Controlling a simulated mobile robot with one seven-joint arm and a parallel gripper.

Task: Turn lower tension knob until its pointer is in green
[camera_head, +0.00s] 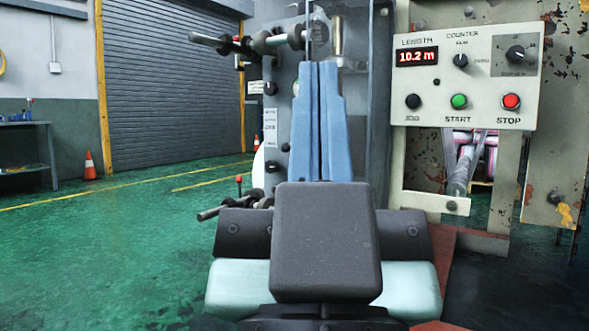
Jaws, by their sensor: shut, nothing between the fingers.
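My gripper (319,64) shows in the head view as two long blue fingers side by side. They are shut against each other with nothing between them, pointing away toward the film tower (368,100). On the tower's narrow left panel are small dark knobs, an upper one (270,88) and a lower one (272,166), both left of my fingers and apart from them. I cannot tell for sure which is the lower tension knob. No pointer or green zone can be made out at this size. My fingers hide the middle of the tower.
A control box (465,80) at the right reads 10.2 m and has black, green and red buttons. Rollers (285,38) stick out from the tower's upper left, and another (222,211) lower down. An orange cone (89,165) stands far left. The green floor (120,250) at left is clear.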

